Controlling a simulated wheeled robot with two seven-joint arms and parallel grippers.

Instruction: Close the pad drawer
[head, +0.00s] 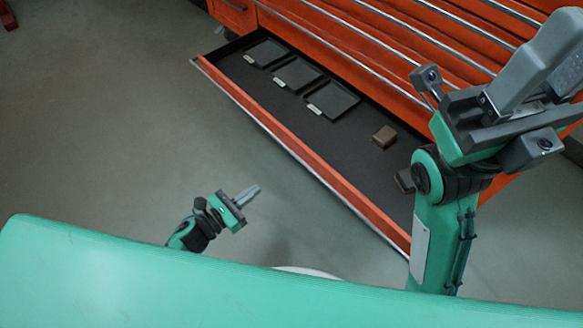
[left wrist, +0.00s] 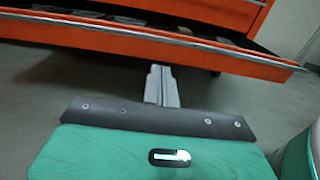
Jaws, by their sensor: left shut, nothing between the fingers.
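The pad drawer (head: 300,147) is pulled out low from the orange cabinet, its long front running diagonally in the head view. Its dark inside holds three flat dark pads (head: 297,74) with light tags and a brown block (head: 384,136). My left gripper (head: 252,192) is shut and empty, in front of the drawer front and apart from it in the head view. In the left wrist view its fingers (left wrist: 161,84) point at the drawer front (left wrist: 155,42), which crosses the top. My right gripper (head: 545,75) rises at the right; its jaw state is unclear.
The orange cabinet (head: 405,62) with more closed drawers and silver handles stands behind. A second brown block (head: 404,181) is partly hidden by my right arm. Grey floor (head: 110,120) is clear left of the drawer. My green body fills the bottom.

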